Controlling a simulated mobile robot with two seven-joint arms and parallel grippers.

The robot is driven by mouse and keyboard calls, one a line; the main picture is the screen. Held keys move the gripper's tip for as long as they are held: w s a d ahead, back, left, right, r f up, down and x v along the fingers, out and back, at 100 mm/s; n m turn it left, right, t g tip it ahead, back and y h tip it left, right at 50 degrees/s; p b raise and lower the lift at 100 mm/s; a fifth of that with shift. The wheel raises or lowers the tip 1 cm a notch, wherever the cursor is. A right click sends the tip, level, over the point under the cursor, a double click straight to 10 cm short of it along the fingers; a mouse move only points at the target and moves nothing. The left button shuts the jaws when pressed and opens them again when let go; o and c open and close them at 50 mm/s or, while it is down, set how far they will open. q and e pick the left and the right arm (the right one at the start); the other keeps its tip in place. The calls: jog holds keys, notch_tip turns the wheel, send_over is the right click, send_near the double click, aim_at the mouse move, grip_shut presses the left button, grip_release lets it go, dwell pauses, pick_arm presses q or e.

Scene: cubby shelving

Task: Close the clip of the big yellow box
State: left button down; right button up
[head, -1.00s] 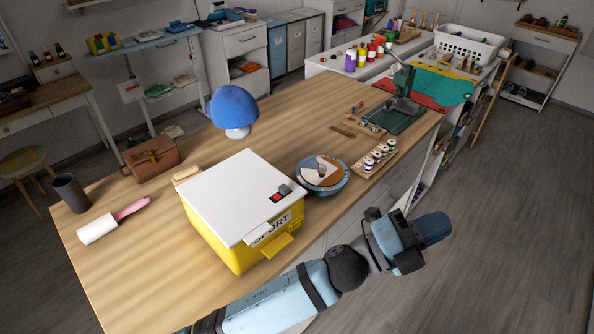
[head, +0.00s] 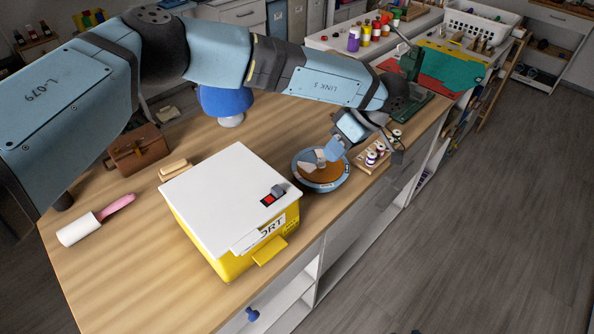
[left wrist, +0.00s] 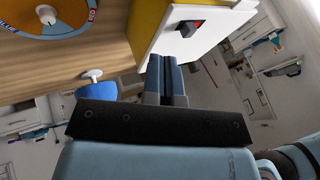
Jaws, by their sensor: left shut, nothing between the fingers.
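The big yellow box (head: 225,268) stands on the wooden table with its white lid (head: 225,190) down. Its yellow clip (head: 270,250) sticks out from the front face below the lid's lip, apart from the lid. My left arm reaches across from the upper left. My left gripper (head: 335,149) is over the round dial, right of the box and apart from the clip. In the left wrist view its fingers (left wrist: 167,62) are shut and empty, with the box (left wrist: 147,28) and lid (left wrist: 205,35) beyond them. The clip cannot be made out there. My right gripper is not in view.
The round dial (head: 320,176) lies right of the box, beside a rack of small bottles (head: 373,157). The floor (head: 440,250) at the right is free.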

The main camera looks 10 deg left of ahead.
pick_arm(q)
jog(key=shift+w+a+r+y, duration=0.4)
jog(key=shift+w+a+r, duration=0.15)
jog(key=shift+r, duration=0.2)
jog(key=p, duration=0.3)
send_near(289, 188)
jog(key=w+a+f, duration=0.2)
jog(key=a+f, duration=0.1)
jog(key=f, duration=0.1)
jog(key=s+a+p, duration=0.2)
jog(key=s, duration=0.1)
jog(key=shift+a, duration=0.1)
jog(key=shift+s+a+f, duration=0.15)
jog(key=shift+s+a, duration=0.1)
jog(key=shift+s, duration=0.15)
jog(key=shift+f, duration=0.1)
